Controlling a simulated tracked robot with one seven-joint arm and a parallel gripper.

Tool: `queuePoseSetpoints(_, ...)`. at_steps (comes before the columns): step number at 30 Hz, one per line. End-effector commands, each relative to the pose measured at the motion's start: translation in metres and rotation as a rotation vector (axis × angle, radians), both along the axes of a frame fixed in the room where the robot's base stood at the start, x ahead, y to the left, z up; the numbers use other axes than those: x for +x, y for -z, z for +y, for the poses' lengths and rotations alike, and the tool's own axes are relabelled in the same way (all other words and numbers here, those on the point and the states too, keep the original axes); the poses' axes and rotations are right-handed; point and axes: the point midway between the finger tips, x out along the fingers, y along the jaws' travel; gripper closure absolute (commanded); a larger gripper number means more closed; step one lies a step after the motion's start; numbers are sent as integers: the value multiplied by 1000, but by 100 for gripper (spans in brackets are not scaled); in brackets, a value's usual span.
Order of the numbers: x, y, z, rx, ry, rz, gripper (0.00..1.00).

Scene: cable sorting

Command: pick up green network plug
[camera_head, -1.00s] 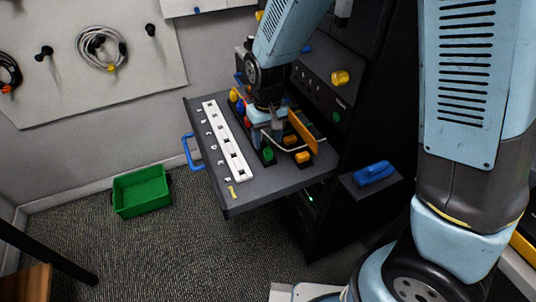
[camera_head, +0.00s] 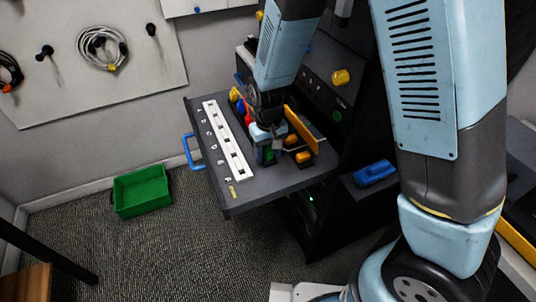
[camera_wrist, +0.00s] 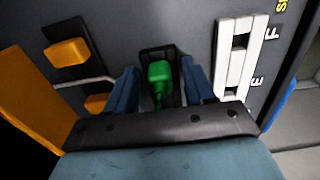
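The green network plug (camera_wrist: 159,80) sits upright in a dark holder (camera_wrist: 158,55) on the grey shelf. In the wrist view it lies between the two blue fingers of my gripper (camera_wrist: 160,88), with a visible gap on each side. My gripper is open around it. In the head view my gripper (camera_head: 267,153) is down at the shelf and a bit of the green plug (camera_head: 269,153) shows between its fingers.
A white labelled strip (camera_head: 225,140) runs left of the plug on the shelf (camera_head: 240,198). Orange plugs (camera_wrist: 67,52) and an orange panel (camera_wrist: 40,100) stand close on the other side. A green bin (camera_head: 141,190) sits on the floor.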

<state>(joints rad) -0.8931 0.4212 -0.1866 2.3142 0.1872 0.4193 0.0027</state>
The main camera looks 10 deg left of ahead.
Motion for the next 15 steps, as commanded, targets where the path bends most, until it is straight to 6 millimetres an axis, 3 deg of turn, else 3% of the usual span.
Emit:
queuePoseSetpoints(2,0,0,0,0,0,0,55)
queuePoseSetpoints(15,0,0,0,0,0,0,97)
